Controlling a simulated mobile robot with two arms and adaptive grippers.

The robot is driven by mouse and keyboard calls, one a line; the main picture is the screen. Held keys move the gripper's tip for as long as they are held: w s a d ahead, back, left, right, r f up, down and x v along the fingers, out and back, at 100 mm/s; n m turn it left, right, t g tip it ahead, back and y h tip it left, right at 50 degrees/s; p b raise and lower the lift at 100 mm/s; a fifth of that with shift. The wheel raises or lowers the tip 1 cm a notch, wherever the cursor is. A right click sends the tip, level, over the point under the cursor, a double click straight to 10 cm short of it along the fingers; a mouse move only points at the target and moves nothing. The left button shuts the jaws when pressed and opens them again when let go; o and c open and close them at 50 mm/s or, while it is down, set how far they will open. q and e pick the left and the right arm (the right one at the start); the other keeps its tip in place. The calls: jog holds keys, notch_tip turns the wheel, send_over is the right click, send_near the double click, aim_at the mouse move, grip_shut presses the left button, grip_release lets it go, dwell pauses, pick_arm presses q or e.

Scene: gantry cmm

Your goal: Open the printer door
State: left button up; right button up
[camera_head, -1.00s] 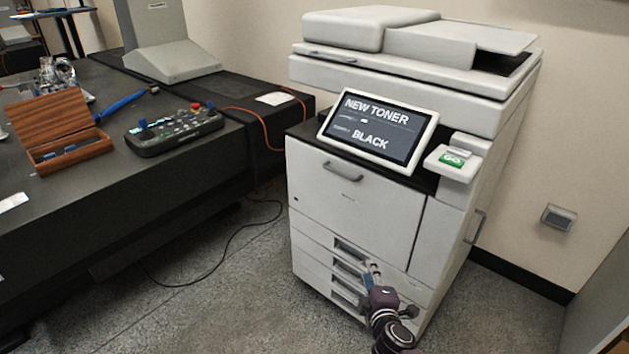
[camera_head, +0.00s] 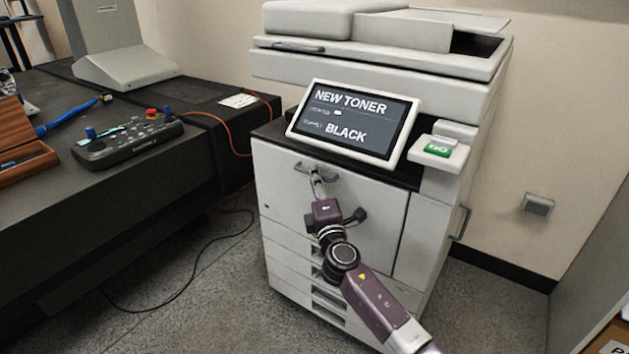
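The white printer (camera_head: 385,55) stands against the wall, its screen (camera_head: 352,122) reading "NEW TONER" and "BLACK". Its front door (camera_head: 375,215) is closed, with a grey handle (camera_head: 328,174) near the top edge. My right gripper (camera_head: 317,180) is up at this handle, its fingertips overlapping it in the view. The fingers look close together, but whether they are shut on the handle is too small to tell. My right arm covers part of the door and drawers. My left gripper is not in view.
A dark table (camera_head: 60,235) with a control box (camera_head: 128,140) and a wooden box (camera_head: 22,150) stands left of the printer. Grey floor (camera_head: 190,300) with a black cable lies between them. A grey panel (camera_head: 590,265) stands at the right edge.

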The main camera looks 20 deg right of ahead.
jog(key=shift+w, duration=0.2)
grip_shut()
dwell(0.5)
